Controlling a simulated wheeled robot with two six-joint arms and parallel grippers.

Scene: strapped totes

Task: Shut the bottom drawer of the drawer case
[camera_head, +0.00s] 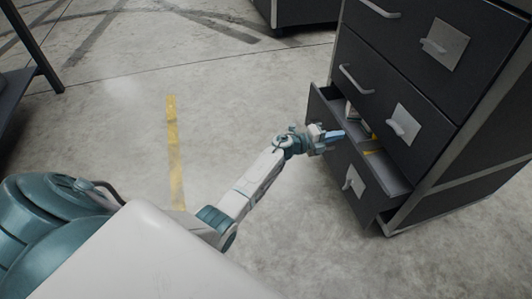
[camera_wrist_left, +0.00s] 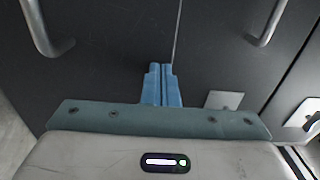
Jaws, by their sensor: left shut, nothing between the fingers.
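The dark drawer case (camera_head: 470,125) stands at the right in the head view. Its bottom drawer (camera_head: 377,203) is pulled part way out, and a few small items show inside it. A pale handle with a plate (camera_head: 352,181) is on the right part of its front. My left gripper (camera_head: 341,134) is shut and empty, at the open drawer's front in the head view. In the left wrist view the blue fingers (camera_wrist_left: 161,84) are together before a dark panel (camera_wrist_left: 110,70); I cannot tell whether they touch it. My right gripper is not in view.
The drawers above look closed, with pale handles (camera_head: 357,78) sticking out. Another dark cabinet (camera_head: 300,10) stands at the back. A dark rack (camera_head: 20,85) is at the far left. Bare concrete floor (camera_head: 110,130) with a yellow stripe (camera_head: 174,150) lies between.

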